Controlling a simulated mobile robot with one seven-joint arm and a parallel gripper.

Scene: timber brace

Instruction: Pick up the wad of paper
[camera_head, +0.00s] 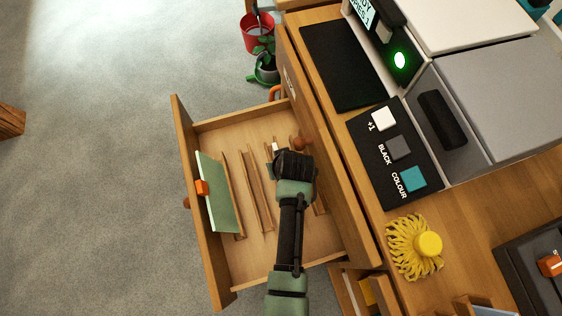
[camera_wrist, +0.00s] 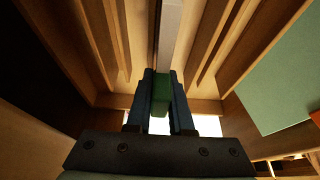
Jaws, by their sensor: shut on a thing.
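No crumpled wad of paper can be made out in either view. My gripper (camera_head: 272,165) is down inside the open wooden drawer (camera_head: 180,135). In the wrist view its two dark fingers (camera_wrist: 161,95) are shut on a small green piece (camera_wrist: 160,90). A pale grey strip (camera_wrist: 169,35) runs away beyond the green piece; I cannot tell whether the two are joined. A pale green flat panel or sheet (camera_head: 217,195) with an orange clip-like part (camera_head: 202,188) leans along the left side of the drawer. My wrist hides part of the drawer's right side.
Wooden dividers (camera_head: 259,195) run along the drawer floor. The desk (camera_head: 375,190) carries a button panel (camera_head: 395,150), a grey machine (camera_head: 500,95) and a yellow tasselled object (camera_head: 410,250).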

